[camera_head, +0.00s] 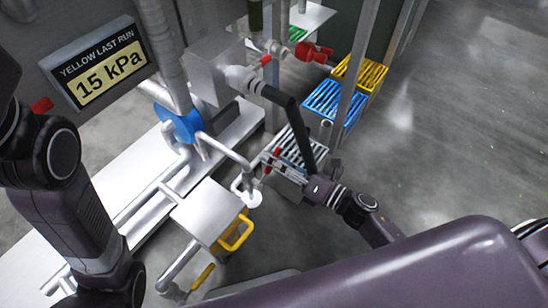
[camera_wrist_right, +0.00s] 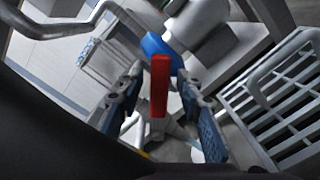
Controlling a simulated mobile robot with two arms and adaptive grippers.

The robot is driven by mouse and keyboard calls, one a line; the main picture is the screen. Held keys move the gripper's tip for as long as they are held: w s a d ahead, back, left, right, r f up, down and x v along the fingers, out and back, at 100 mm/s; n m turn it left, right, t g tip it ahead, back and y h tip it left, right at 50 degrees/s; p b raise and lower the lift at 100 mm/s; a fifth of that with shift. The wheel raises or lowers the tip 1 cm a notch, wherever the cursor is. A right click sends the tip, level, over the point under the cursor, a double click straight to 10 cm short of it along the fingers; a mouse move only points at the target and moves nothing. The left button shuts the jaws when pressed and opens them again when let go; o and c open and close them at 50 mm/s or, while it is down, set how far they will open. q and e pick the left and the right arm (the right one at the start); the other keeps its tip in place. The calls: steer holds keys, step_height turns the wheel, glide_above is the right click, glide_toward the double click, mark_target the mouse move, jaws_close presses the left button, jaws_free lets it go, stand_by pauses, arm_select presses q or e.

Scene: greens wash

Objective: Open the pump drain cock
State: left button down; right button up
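A red lever handle (camera_wrist_right: 160,85), which looks like the pump drain cock, stands in the middle of the right wrist view, with a blue part (camera_wrist_right: 160,50) behind its top end. My right gripper (camera_wrist_right: 157,92) is open, one finger on each side of the red handle, with gaps visible on both sides. In the head view my right gripper (camera_head: 270,164) reaches in from the right beside the pump pipework, and small red parts show at its fingers. The cock's body is mostly hidden there. My left arm shows at the left, but its gripper is out of view.
Bent metal pipes (camera_head: 225,150) lie left of the gripper. A gauge sign reads 15 kPa (camera_head: 104,74). Right floor is clear.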

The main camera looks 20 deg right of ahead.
steer(key=v, duration=1.2)
steer(key=shift+s+d, duration=0.1)
stand_by(0.4)
